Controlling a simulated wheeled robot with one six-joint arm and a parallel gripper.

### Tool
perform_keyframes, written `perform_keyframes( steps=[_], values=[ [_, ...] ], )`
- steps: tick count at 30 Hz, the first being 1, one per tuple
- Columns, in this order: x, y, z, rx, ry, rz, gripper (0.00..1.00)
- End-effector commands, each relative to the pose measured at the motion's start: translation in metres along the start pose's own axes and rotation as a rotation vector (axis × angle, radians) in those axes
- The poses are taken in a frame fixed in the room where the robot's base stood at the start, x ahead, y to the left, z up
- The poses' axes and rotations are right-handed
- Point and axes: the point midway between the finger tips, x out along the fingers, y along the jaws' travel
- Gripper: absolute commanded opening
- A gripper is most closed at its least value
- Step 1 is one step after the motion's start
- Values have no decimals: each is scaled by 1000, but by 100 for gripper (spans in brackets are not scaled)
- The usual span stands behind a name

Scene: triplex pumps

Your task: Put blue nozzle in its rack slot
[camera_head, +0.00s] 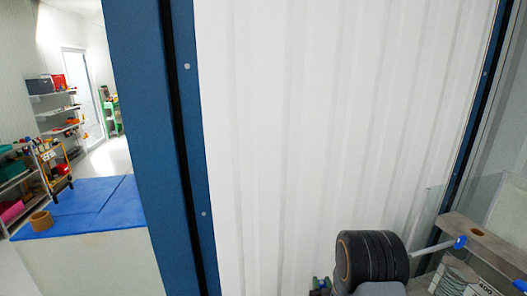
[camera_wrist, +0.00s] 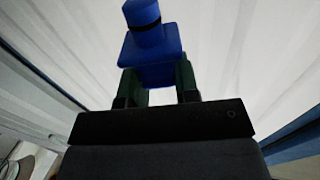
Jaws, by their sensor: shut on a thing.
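The blue nozzle (camera_wrist: 152,46) is at the top middle of the wrist view, a square blue block with a round neck and a dark band around the neck. My gripper (camera_wrist: 158,78) is shut on it, with a green finger on each side of its lower part. In the head view my gripper (camera_head: 321,285) is at the bottom edge, small and mostly cut off or hidden behind my dark wrist. The nozzle cannot be made out clearly there. I cannot identify the nozzle's rack slot in either view.
A beige board with openings (camera_head: 485,245) is at the lower right, with a pale blue-tipped rod (camera_head: 458,243) beside it and a clear panel behind. A white corrugated wall (camera_head: 330,120) fills the middle. A blue-topped table (camera_head: 85,207) and shelves (camera_head: 52,105) are at left.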

Motion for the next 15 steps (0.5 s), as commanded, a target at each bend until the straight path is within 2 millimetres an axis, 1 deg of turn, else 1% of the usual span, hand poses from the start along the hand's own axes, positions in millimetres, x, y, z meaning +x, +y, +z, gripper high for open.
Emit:
perform_keyframes(
  steps=[1, 3, 6, 10, 15],
  values=[
    [-4, -3, 13, -1, -6, -6, 5],
    [-9, -6, 25, -1, -5, -13, 5],
    [-13, -10, 37, -2, -2, -22, 5],
    [-17, -13, 47, -2, 1, -30, 5],
    [-18, -17, 50, -3, 3, -38, 5]
  ],
)
